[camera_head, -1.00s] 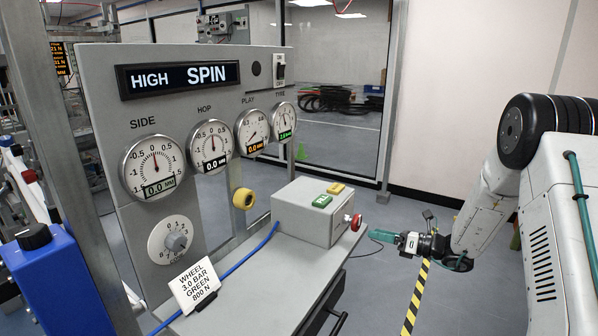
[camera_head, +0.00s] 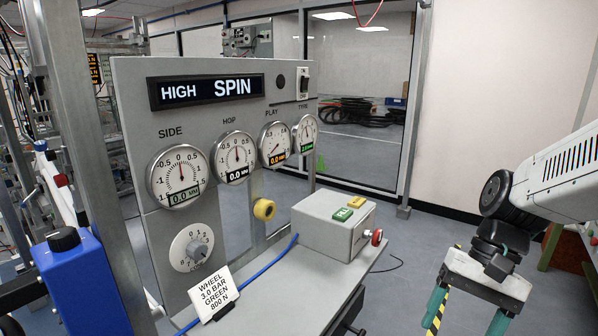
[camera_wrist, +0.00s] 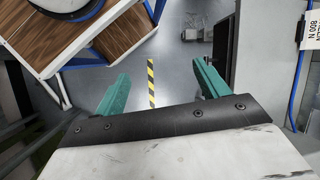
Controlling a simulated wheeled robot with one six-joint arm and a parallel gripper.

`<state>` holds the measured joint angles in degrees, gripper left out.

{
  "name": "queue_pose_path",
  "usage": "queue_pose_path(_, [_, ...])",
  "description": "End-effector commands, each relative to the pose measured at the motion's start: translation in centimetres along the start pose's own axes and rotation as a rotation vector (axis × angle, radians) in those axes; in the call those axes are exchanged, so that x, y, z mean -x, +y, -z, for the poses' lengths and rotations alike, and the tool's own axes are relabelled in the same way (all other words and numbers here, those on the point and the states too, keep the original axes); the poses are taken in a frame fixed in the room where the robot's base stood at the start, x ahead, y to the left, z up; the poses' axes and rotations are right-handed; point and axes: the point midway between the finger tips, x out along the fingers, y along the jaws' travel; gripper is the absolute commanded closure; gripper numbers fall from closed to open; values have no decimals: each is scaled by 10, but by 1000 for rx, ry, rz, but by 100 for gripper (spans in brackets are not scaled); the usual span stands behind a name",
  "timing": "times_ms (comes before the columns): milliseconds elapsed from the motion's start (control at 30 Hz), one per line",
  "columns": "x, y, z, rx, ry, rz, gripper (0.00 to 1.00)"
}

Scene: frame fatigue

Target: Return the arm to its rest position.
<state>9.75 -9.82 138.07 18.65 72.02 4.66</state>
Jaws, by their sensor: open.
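My gripper (camera_head: 466,318) hangs at the lower right of the head view, with its two green fingers apart and pointing down. My arm comes in from the right edge. Nothing is between the fingers. In the wrist view, the gripper (camera_wrist: 160,76) is also open and empty, with bare floor and a yellow-black floor strip (camera_wrist: 151,83) between the fingers. The gripper is to the right of the grey button box (camera_head: 335,228) and does not touch it.
A grey gauge panel (camera_head: 135,100) stands on a bench (camera_head: 285,280) at the left and centre, with a blue cable (camera_head: 262,268) along it. A wood-sided thing (camera_wrist: 45,40) is at the upper left of the wrist view. Open floor lies right of the bench.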

Motion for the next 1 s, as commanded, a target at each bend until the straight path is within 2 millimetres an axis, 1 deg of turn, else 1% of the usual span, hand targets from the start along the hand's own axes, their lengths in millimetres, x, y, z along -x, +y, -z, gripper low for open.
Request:
queue_pose_path(33, [6, 7, -14, 68, 53, -51, 27])
queue_pose_path(200, [19, 32, -49, 253, 206, -212, 27])
queue_pose_path(300, [26, 42, -65, 320, 292, -276, 27])
queue_pose_path(400, [33, 45, -79, 363, 364, -301, 27])
queue_pose_path(500, [38, 42, -89, 391, 416, -294, 27])
queue_pose_path(600, [43, 40, -94, 409, 448, -289, 27])
queue_pose_path(833, [43, 38, -96, 419, 454, -287, 27])
queue_pose_path(867, [43, 38, -96, 418, 454, -287, 29])
queue_pose_path(900, [43, 38, -96, 418, 454, -287, 40])
queue_pose_path(967, [43, 38, -96, 418, 453, -287, 57])
queue_pose_path(1000, [43, 38, -96, 418, 453, -287, 64])
